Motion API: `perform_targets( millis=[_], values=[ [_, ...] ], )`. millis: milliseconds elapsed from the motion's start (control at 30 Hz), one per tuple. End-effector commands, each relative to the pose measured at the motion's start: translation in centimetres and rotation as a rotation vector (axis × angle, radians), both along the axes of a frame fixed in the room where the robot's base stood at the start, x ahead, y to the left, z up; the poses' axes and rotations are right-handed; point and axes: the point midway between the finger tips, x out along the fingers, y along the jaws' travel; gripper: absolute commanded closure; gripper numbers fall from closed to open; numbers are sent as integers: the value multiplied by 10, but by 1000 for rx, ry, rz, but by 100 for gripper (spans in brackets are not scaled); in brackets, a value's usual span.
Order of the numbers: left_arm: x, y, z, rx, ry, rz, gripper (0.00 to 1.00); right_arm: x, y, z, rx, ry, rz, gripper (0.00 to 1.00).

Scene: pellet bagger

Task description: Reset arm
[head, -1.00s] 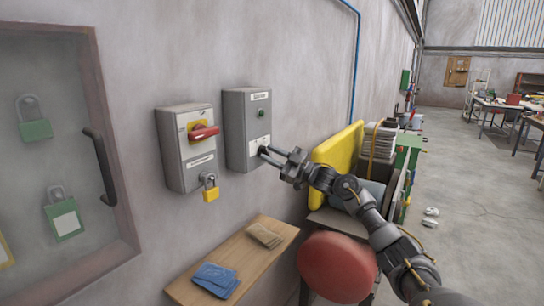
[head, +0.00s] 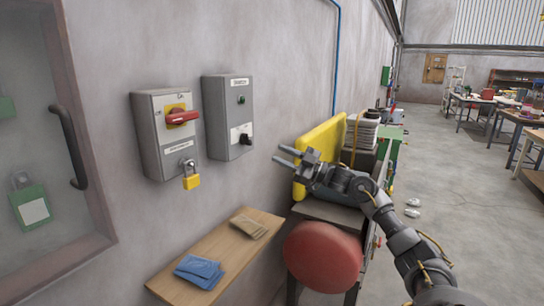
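My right gripper (head: 284,156) is in front of the wall, to the right of and a little below the grey control box (head: 214,110). Its two fingers are parallel with a gap between them, open and empty, and touch nothing. The box has a green button or lamp (head: 242,100) above a black knob (head: 245,139). To its left is a grey isolator box (head: 149,150) with a red handle (head: 182,117) lying nearly level. A yellow padlock (head: 191,181) hangs from that box. My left gripper is not in view.
A wooden shelf (head: 205,250) below holds blue cards (head: 199,271) and a tan packet (head: 248,226). A glass-fronted cabinet (head: 92,170) with padlocks is at left. A red rounded object (head: 322,256) and yellow panel (head: 328,140) are near my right arm. Open floor lies right.

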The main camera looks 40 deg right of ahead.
Motion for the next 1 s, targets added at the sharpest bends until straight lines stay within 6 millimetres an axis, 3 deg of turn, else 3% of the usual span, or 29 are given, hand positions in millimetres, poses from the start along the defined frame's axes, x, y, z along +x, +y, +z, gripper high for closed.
perform_targets(
  millis=[367,733,833,933,1000],
  values=[
    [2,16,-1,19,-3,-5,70,-6,-3,-1,-2,-1,-1,66],
    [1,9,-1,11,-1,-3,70,-5,-4,-2,-14,-5,-10,66],
    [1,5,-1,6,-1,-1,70,4,-25,-6,-59,-7,-122,66],
    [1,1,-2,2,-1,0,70,20,-64,-41,-69,45,-283,66],
    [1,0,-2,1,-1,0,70,32,-85,-89,-57,118,-383,66]
  ],
)
